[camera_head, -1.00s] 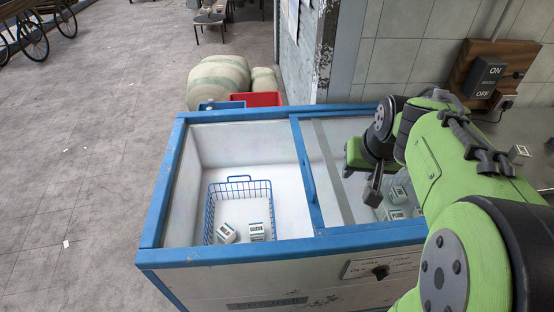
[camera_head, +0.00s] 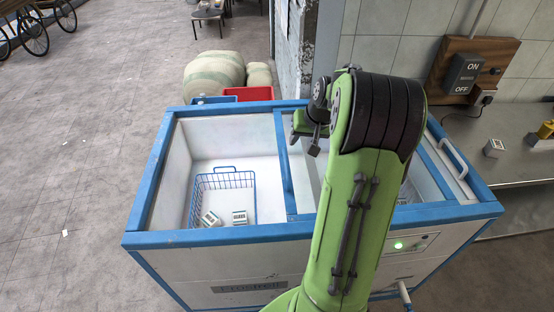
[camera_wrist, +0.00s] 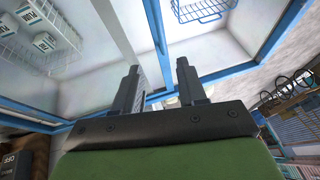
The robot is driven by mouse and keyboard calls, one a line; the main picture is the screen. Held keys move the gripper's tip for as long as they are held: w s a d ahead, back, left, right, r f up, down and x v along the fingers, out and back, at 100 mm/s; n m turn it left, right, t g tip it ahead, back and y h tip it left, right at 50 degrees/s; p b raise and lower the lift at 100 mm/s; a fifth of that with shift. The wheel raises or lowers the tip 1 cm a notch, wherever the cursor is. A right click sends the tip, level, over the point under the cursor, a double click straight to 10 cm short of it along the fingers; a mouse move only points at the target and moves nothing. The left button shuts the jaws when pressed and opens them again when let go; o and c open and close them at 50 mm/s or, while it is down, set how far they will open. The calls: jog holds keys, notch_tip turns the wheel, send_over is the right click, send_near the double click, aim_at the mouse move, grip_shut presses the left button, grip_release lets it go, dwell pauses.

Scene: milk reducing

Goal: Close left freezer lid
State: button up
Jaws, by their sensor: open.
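The chest freezer (camera_head: 215,238) has a blue rim and white walls. Its left compartment (camera_head: 225,140) is uncovered. The left lid's blue frame edge (camera_head: 288,165) stands near the middle of the freezer, with its pane to the right, partly hidden by my arm. My gripper (camera_head: 316,140) is above the freezer, just right of this edge; contact cannot be told. In the wrist view, my gripper (camera_wrist: 161,82) is open, its two fingers apart with nothing between them. A blue frame bar (camera_wrist: 156,30) shows beyond the fingers.
A blue wire basket (camera_head: 225,190) with small cartons is in the left compartment. A white handle (camera_head: 453,158) is at the freezer's right end. A red crate (camera_head: 250,94) and sacks (camera_head: 213,75) are behind.

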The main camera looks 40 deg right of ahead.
aim_at(287, 162)
jog(key=b+x, duration=0.1)
jog(key=x, duration=1.4)
jog(key=shift+w+f, duration=0.15)
jog(key=shift+f, duration=0.15)
grip_shut()
